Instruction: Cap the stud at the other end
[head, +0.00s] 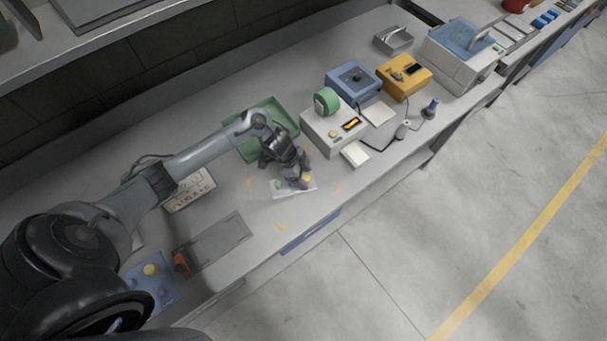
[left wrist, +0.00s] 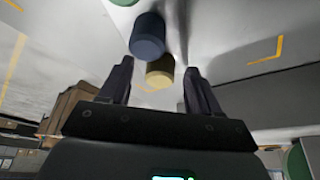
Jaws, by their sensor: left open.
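A small pale plate (head: 281,194) lies on the bench inside yellow corner marks. A green cap (head: 278,184) sits at its left end. My left gripper (head: 300,178) is open over the plate's right part, with a yellow piece (head: 308,178) showing beside its fingers. In the left wrist view, the yellow cylinder (left wrist: 160,73) lies between or just beyond the two open fingers; contact cannot be told. A dark blue cylinder (left wrist: 148,36) stands beside it, and green (left wrist: 123,2) shows at the top edge. A bare stud cannot be made out. My right gripper is not in view.
A green tray (head: 262,119) is behind the gripper. A white box with a green roll (head: 327,101), a blue box (head: 353,78) and a yellow box (head: 404,76) stand to the right. A blue plate with round pieces (head: 152,288) is at lower left. Bench front is partly clear.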

